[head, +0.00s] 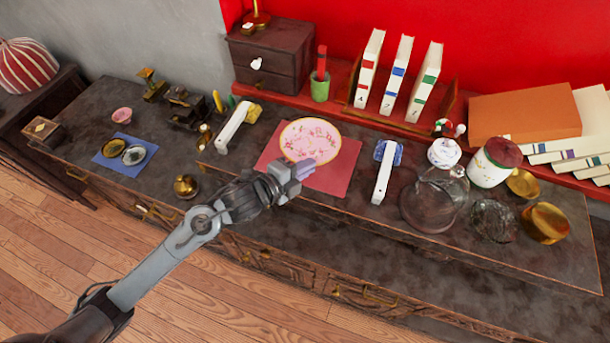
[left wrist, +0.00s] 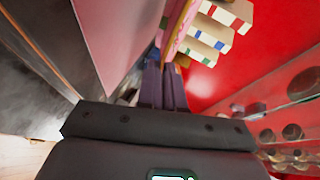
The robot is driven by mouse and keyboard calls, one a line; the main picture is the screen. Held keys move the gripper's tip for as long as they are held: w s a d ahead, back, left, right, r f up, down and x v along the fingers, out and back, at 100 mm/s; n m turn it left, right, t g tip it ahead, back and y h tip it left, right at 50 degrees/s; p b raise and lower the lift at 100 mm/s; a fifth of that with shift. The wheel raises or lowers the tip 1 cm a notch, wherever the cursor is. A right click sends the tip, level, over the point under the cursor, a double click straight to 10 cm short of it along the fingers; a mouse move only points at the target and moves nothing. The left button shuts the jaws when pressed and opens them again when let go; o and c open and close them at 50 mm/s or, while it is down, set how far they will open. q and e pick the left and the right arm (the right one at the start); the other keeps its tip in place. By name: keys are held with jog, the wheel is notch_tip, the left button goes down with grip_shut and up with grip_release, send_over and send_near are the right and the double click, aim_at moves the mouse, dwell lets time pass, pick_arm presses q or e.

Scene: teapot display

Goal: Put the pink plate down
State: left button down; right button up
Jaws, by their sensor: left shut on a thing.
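The pink plate (head: 310,140), round with a gold rim and a floral pattern, is over the back part of the red-pink mat (head: 335,178). My left gripper (head: 303,168) is shut on the plate's near edge. In the left wrist view, the plate (left wrist: 178,28) shows nearly edge-on between the finger ends of my left gripper (left wrist: 165,82), with the mat (left wrist: 120,35) to its left. I cannot tell whether the plate touches the mat. My right gripper is in neither view.
A glass dome (head: 435,200) and a white jar (head: 490,165) stand further right. Behind are upright books (head: 397,75) and a green cup (head: 320,87). The mat's front part is bare.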

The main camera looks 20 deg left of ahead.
aim_at(305, 182)
pick_arm(q)
jog(key=shift+f+b, duration=0.65)
jog(key=shift+f, duration=1.35)
jog(key=shift+f, duration=0.15)
jog(key=c, duration=1.6)
grip_release()
jog(key=shift+o, duration=0.2)
